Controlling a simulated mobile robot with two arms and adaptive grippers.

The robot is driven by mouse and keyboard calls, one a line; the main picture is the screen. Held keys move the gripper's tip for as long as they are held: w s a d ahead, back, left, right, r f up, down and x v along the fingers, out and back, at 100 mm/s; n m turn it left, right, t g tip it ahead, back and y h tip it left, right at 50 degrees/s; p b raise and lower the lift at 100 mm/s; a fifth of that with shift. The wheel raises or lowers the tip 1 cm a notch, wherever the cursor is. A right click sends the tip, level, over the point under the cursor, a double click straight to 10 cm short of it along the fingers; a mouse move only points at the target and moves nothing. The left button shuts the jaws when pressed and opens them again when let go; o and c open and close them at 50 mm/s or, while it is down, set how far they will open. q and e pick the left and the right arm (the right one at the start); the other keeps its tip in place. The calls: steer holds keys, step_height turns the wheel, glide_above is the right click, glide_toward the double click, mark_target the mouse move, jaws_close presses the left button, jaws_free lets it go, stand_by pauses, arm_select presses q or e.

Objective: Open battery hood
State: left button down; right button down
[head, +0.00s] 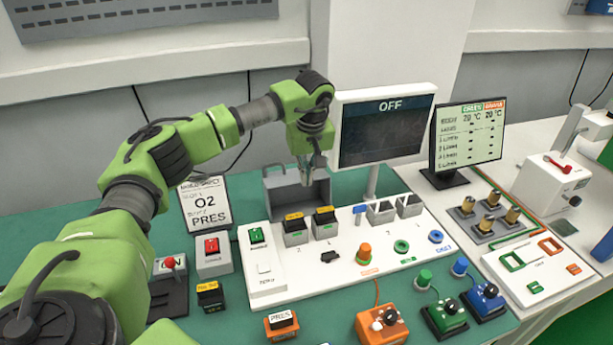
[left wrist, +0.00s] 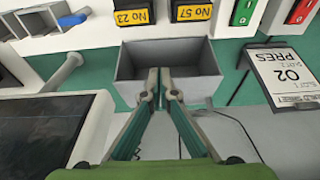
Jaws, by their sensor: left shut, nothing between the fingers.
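The grey battery hood (head: 282,207) is a hollow box tipped back behind the white panel, with its open side facing out. The two batteries in front, with yellow labels (head: 294,217) (head: 325,212), are uncovered. In the left wrist view the hood (left wrist: 128,72) shows its hollow inside, beside the labels No 23 and No 57. My left gripper (head: 306,178) is at the hood, pointing down, with its fingers (left wrist: 159,75) together and empty. The fingers overlap the hood in the picture; I cannot tell whether they touch it. My right gripper is not in view.
A monitor reading OFF (head: 385,130) stands close to the right of my left gripper. An O2 PRES sign (head: 207,203) stands to the left. Switches, knobs and coloured plug boxes fill the panel (head: 345,258) and the green table front. A second screen (head: 468,135) is farther right.

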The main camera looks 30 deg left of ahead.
arm_select(q)
step_height(320, 180, up, 12)
steer(key=s+d, duration=0.1)
steer(key=d, duration=0.1)
steer(key=shift+s, duration=0.2)
stand_by(0.3)
steer(key=shift+f, duration=0.1)
